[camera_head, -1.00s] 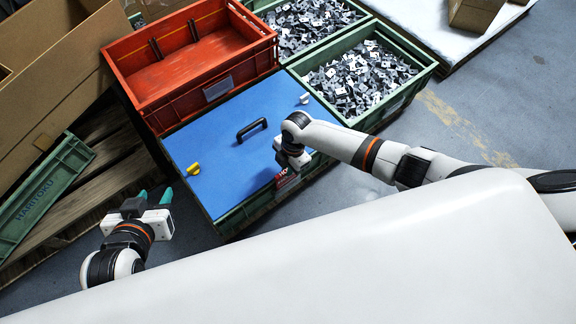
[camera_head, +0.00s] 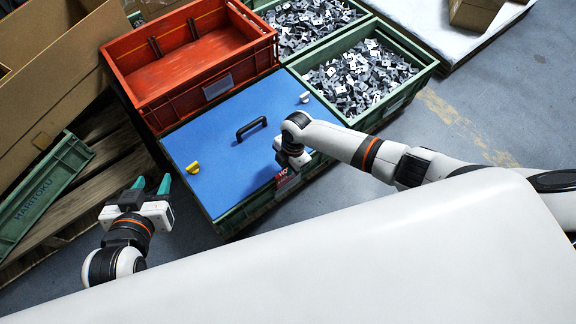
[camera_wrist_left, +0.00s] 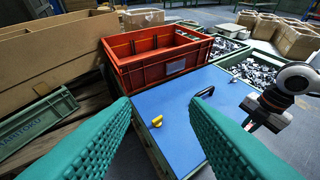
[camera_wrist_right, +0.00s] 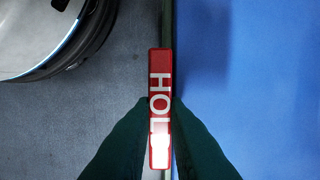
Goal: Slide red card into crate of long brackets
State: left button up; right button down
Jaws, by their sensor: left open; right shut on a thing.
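The red card (camera_wrist_right: 160,62) has white letters reading HOL, with the rest hidden or washed out by glare. My right gripper (camera_wrist_right: 160,108) is shut on it. In the head view the card (camera_head: 286,181) shows below my right gripper (camera_head: 290,166), at the front side of the green crate (camera_head: 243,215) with a blue lid (camera_head: 225,160). In the right wrist view the card lines up with the crate's rim; I cannot tell whether they touch. My left gripper (camera_head: 151,183) is open and empty, left of the blue-lidded crate. The lid hides that crate's contents.
The lid has a black handle (camera_head: 252,129) and a yellow knob (camera_head: 193,168). An empty red crate (camera_head: 190,85) stands behind it. Green crates of metal parts (camera_head: 360,80) stand behind to the right. A pallet (camera_head: 110,185) and cardboard (camera_head: 55,70) are left. Floor is clear at right.

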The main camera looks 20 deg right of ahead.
jog(key=c, duration=1.3)
grip_release()
jog(key=shift+c, duration=0.2)
pick_arm(q)
jog(key=shift+w+d+r, duration=0.1)
jog(key=shift+r, duration=0.05)
